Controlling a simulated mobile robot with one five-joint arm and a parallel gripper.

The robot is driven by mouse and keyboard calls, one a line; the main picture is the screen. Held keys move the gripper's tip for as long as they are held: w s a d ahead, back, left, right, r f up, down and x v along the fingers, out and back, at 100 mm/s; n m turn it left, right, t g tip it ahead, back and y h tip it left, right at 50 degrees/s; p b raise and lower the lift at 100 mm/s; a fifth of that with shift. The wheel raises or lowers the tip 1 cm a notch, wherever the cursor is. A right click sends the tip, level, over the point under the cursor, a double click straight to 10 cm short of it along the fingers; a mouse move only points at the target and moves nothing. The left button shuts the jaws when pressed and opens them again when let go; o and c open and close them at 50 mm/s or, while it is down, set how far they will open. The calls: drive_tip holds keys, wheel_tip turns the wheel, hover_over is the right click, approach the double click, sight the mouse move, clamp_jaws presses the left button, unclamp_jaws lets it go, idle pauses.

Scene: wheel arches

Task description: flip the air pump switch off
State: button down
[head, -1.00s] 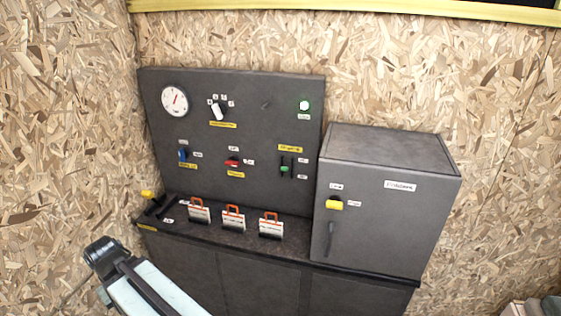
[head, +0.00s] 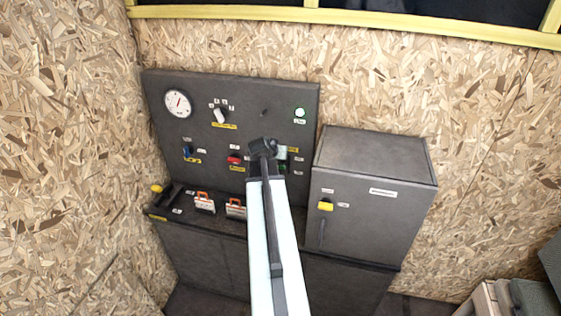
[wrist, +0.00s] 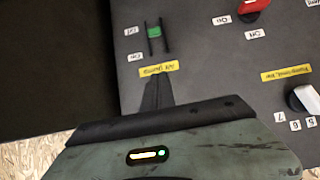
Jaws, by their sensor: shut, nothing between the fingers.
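The air pump switch is a small green slider between two dark rails on the grey panel (head: 215,180). It is partly hidden behind my arm in the head view, and the green slider (wrist: 154,32) shows clearly in the wrist view. A yellow label (wrist: 158,69) and two small white labels are beside it. The labels appear upside down, and I cannot read the slider's setting with certainty. My gripper (head: 262,146) is shut and empty in front of the panel. In the wrist view, its fingers (wrist: 158,88) point towards the yellow label, short of the slider.
A red switch (head: 234,158), a blue switch (head: 187,151) and a white rotary knob (head: 220,115) are on the same panel. Orange-handled breakers (head: 204,203) stand on the ledge below. A grey cabinet (head: 365,225) with a yellow knob (head: 325,206) stands to the right.

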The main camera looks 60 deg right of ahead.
drive_tip(key=b, duration=0.7)
hover_over(281, 168)
drive_tip(key=d, duration=0.2)
drive_tip(key=f, duration=0.7)
drive_tip(key=shift+w+f, duration=0.2)
drive_tip(key=shift+w, duration=0.05)
drive_tip(key=a+f+b, duration=0.2)
drive_tip(key=shift+s+f+b, duration=0.2)
drive_tip(key=shift+s+b, duration=0.15)
drive_tip(key=shift+b, duration=0.05)
drive_tip(key=shift+a, duration=0.15)
drive_tip(key=shift+f, duration=0.1)
